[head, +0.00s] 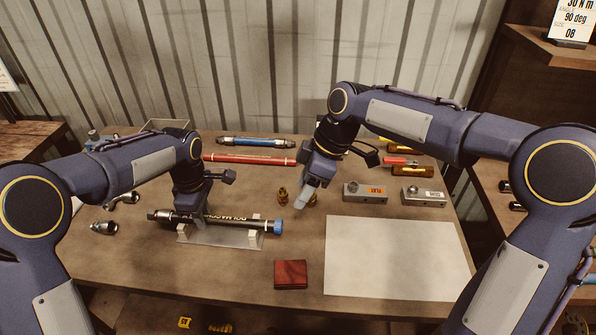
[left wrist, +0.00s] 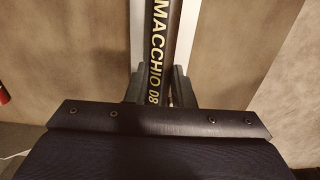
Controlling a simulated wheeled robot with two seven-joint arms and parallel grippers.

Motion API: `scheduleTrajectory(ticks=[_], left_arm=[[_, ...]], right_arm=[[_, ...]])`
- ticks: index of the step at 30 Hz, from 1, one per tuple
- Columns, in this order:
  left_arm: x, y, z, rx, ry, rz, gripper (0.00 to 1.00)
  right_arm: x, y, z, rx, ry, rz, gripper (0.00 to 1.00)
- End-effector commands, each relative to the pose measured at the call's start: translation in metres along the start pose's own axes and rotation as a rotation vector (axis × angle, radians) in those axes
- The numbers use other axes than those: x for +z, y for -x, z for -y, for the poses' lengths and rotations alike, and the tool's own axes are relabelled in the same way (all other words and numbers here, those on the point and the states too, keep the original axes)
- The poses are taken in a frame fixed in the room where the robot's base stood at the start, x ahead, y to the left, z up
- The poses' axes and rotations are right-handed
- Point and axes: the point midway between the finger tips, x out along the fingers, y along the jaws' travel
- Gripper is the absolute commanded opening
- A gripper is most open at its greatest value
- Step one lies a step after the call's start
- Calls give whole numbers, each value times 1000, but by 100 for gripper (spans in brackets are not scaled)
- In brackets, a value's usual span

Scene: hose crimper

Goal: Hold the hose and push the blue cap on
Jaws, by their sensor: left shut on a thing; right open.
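The black hose (head: 240,222) lies in a light grey cradle (head: 222,238) left of the table's middle. It also shows in the left wrist view (left wrist: 160,50), with yellow lettering along it. A metal fitting is on its left end. The blue cap (head: 274,227) is at the hose's right end; I cannot tell how far on it sits. My left gripper (head: 190,212) is shut on the hose, its fingers either side of it in the left wrist view (left wrist: 156,88). My right gripper (head: 303,207) is open and empty, above and right of the blue cap, near small brass fittings (head: 282,195).
A red-brown block (head: 291,274) lies in front of the cradle. A white sheet (head: 395,258) covers the front right. Red (head: 245,159) and blue (head: 255,141) hoses lie at the back.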

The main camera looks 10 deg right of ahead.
Motion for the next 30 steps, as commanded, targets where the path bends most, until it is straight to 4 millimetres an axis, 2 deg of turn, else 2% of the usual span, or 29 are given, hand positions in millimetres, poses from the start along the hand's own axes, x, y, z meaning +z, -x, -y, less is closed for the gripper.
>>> scheduleTrajectory(ticks=[1, 6, 14, 17, 20, 30], left_arm=[[0, 0, 0, 2, 0, 0, 25], [0, 0, 0, 1, 0, 0, 47], [0, 1, 0, 1, 0, 0, 47], [0, 6, -1, 3, 0, 0, 47], [0, 20, -1, 5, -1, 0, 47], [0, 91, -1, 5, 0, -1, 47]], right_arm=[[0, 0, 0, 0, 0, 0, 56], [0, 0, 0, 0, 0, 0, 56], [0, 0, 0, 0, 0, 0, 56], [0, 0, 0, 0, 0, 0, 56], [0, 0, 0, 0, 0, 0, 56], [0, 0, 0, 0, 0, 0, 56]])
